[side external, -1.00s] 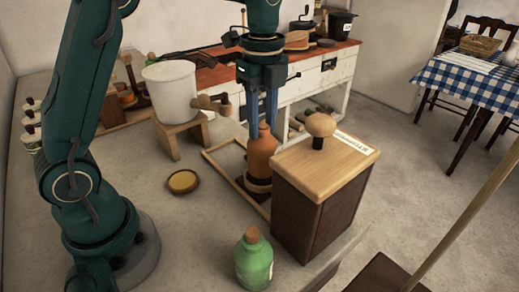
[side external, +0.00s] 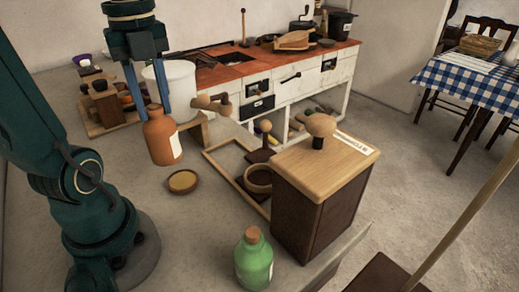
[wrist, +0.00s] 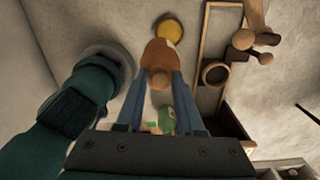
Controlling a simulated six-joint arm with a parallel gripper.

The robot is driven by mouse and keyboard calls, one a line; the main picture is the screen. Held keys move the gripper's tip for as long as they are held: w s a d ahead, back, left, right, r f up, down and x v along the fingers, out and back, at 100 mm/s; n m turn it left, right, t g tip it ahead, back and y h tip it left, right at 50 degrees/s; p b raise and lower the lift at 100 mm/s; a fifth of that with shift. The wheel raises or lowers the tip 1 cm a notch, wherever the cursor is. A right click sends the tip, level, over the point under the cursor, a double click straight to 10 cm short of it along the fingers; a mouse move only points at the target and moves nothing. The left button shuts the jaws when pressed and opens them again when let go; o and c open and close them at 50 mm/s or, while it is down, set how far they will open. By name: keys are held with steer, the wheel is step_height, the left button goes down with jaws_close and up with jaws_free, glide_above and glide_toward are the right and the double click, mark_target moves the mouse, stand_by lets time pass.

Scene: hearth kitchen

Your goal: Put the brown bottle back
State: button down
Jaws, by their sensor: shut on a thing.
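The brown bottle (side external: 161,138), orange-brown with a cork and a pale label, is held upright in the air between the two blue fingers of my gripper (side external: 151,108). In the wrist view the bottle (wrist: 157,62) sits between the fingertips. It hangs left of the wooden frame stand (side external: 222,173) with its round ring holder (side external: 258,180), which is empty. A round cork-coloured coaster (side external: 183,181) lies on the counter below and to the right of the bottle. Whether the bottle is over the coaster is hard to tell.
A green bottle (side external: 254,258) stands at the counter's front. A dark box with a wooden lid and knob (side external: 318,200) stands right of the ring holder. A white pot (side external: 174,86) on a wooden stool stands behind the bottle. Bare counter lies around the coaster.

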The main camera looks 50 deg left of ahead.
steer(key=shift+s+a+r+n, duration=0.3)
steer(key=shift+s+a+n, duration=0.15)
steer(key=shift+n, duration=0.05)
steer(key=w+d+f, duration=0.4)
steer(key=d+f, duration=0.6)
steer(key=f, duration=0.1)
steer(key=shift+w+d, duration=0.2)
steer(key=shift+d, duration=0.1)
steer(key=shift+f, duration=0.1)
steer(key=c, duration=0.5)
jaws_free()
steer(key=shift+c, duration=0.2)
